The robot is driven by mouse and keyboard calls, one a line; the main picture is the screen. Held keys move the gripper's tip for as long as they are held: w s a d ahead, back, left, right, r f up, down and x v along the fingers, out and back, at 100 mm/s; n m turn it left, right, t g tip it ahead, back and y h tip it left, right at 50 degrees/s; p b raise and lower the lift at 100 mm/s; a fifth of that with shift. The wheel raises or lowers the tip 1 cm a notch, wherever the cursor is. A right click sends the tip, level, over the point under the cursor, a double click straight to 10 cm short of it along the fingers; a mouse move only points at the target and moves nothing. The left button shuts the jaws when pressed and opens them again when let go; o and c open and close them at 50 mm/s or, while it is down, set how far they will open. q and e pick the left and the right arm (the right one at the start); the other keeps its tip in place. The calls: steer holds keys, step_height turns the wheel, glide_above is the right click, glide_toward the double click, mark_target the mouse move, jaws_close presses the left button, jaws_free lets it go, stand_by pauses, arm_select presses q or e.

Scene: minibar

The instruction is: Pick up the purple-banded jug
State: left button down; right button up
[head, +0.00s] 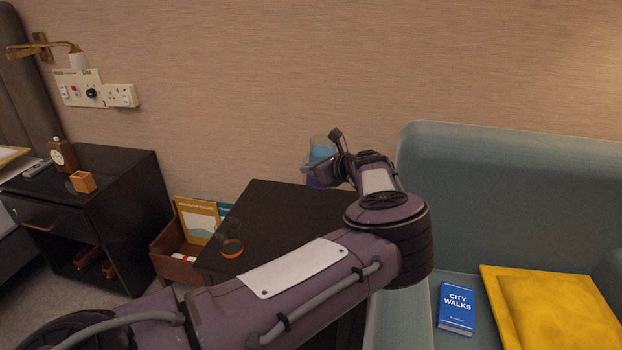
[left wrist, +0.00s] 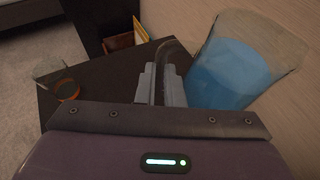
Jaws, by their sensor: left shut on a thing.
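The purple-banded jug (head: 322,151) is clear, holds blue liquid and has a purple band low down. In the head view it is beyond the dark table's far side, partly behind my left gripper (head: 336,166). In the left wrist view the jug (left wrist: 228,68) is right of the fingers. My left gripper (left wrist: 160,85) is shut on its clear handle (left wrist: 178,48). The jug's base is mostly hidden, so I cannot tell whether it touches the table. My right gripper is not in view.
An orange-banded clear vessel (head: 231,241) stands on the dark table (head: 268,205), left of my arm. It also shows in the left wrist view (left wrist: 62,84). A teal sofa (head: 500,165) is on the right, with a blue book (head: 456,308) and yellow cushion (head: 555,305).

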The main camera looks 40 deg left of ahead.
arm_select(q)
step_height(320, 180, up, 9)
steer(key=shift+r+p, duration=0.15)
steer(key=shift+p, duration=0.2)
stand_by(0.4)
